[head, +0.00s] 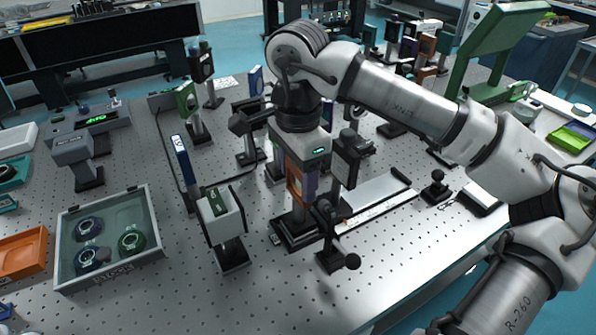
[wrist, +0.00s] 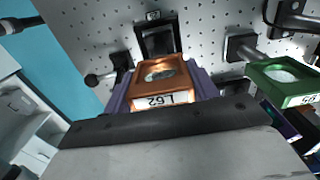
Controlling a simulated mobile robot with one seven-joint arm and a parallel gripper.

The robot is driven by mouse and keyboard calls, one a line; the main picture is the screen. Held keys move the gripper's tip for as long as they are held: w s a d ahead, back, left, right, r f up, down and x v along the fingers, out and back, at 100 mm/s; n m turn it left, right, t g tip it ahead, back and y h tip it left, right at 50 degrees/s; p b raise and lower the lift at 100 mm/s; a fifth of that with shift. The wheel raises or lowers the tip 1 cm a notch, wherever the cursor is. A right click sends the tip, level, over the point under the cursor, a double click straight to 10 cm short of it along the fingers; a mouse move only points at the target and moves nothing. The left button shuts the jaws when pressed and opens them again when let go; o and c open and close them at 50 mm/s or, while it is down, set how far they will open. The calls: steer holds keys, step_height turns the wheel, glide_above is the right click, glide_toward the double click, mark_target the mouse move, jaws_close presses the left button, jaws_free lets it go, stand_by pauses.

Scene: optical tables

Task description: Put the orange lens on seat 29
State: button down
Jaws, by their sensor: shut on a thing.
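The orange lens (head: 294,187) is a square orange plate with a round glass. My gripper (head: 302,190) points down and is shut on it, over the middle of the table. In the wrist view the orange lens (wrist: 162,80) sits between purple-grey fingers of my gripper (wrist: 160,88), with a white label that looks like L62. A black mount base (head: 297,232) is just below the lens in the head view. I cannot tell whether the lens touches it. I cannot read a seat number 29 on any mount.
Close by stand a black post mount (head: 328,242) and a white-and-black box mount (head: 222,218). A green lens (wrist: 285,80) is beside the held lens in the wrist view. A grey tray (head: 110,270) with round parts lies left. The front right of the perforated table is fairly clear.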

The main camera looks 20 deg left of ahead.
steer(key=shift+f, duration=0.15)
steer(key=shift+c, duration=2.2)
jaws_free()
step_height(320, 180, up, 12)
steer(key=shift+r, duration=0.2)
